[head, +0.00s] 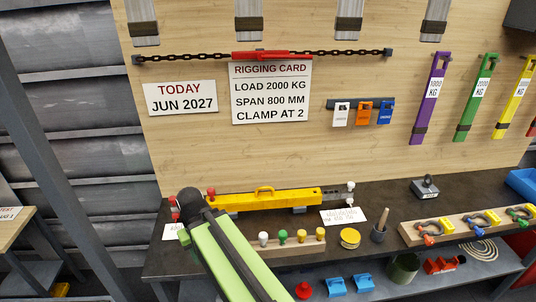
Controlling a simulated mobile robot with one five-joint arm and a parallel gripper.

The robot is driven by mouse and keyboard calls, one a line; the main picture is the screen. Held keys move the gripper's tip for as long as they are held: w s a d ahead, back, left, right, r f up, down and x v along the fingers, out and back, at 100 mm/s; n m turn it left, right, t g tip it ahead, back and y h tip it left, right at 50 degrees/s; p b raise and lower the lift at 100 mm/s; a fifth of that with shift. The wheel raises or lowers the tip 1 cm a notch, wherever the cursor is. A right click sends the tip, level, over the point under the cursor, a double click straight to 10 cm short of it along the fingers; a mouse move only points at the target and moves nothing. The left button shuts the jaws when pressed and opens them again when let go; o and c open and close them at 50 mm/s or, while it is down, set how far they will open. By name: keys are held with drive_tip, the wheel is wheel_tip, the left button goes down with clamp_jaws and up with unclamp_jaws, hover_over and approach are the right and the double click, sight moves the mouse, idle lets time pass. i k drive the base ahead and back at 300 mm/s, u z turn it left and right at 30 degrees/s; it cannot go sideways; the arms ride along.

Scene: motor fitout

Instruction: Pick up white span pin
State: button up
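A white-headed pin (263,238) stands at the left end of a wooden pin rack (290,249) on the dark bench, beside my arm. A green-headed pin (282,237) and two yellowish-headed pins (301,236) stand to its right in the same row. A yellow spreader beam (265,200) lies behind the rack, with a white knob (350,186) at its right end and a red knob (212,192) near its left. My green arm reaches up from the bottom, left of the rack. I cannot make out my gripper or its fingers.
A yellow round tin (350,238) and a dark cup with a tool (379,232) stand right of the rack. A wooden board with coloured shackles (468,225) lies farther right.

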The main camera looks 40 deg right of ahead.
sight(263, 236)
drive_tip(key=u, duration=0.1)
drive_tip(key=k, duration=0.55)
drive_tip(key=z, duration=2.1)
drive_tip(key=k, duration=0.45)
drive_tip(key=u, duration=0.65)
drive_tip(key=i, duration=0.95)
drive_tip(key=z, duration=0.05)
drive_tip(key=k, duration=0.65)
